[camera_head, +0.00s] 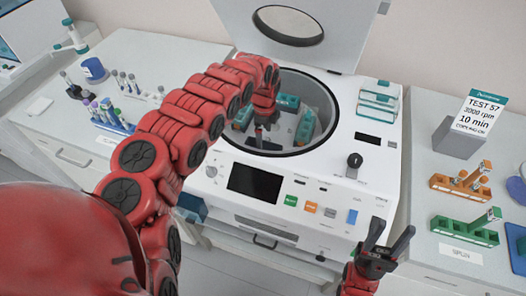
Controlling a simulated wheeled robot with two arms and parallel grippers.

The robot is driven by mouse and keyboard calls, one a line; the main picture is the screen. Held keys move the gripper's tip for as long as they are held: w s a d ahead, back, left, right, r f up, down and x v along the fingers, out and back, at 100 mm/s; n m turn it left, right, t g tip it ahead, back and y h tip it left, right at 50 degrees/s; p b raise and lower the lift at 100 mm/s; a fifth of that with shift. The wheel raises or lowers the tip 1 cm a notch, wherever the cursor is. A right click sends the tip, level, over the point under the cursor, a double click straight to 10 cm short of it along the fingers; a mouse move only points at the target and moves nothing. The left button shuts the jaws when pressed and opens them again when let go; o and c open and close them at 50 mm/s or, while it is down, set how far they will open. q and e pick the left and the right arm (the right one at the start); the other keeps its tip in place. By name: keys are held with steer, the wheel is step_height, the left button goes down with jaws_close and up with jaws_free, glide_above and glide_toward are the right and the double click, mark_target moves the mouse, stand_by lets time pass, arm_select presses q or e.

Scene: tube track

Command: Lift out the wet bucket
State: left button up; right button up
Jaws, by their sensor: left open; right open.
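The white centrifuge (372,128) stands in the middle with its lid (330,30) raised and its round bowl open. Inside the bowl are teal buckets: one at the back (288,102), one at the left (243,117) and one at the right (305,127). I cannot tell from this view which bucket is wet. My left gripper (262,130) is open and points down into the bowl, between the left and back buckets. My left arm hides part of the bowl's left side. My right gripper (389,236) is open and empty, in front of the centrifuge's right front corner.
A teal-and-clear stacked holder (377,103) sits on the centrifuge's right top. Tube racks (110,118) stand on the left bench.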

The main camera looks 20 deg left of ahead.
mark_target(251, 141)
arm_select(q)
steer(key=shift+a+f+p, duration=0.2)
steer(key=shift+f+p, duration=0.5)
steer(key=shift+f, duration=1.8)
steer(key=c, duration=1.3)
steer(key=shift+r, duration=0.1)
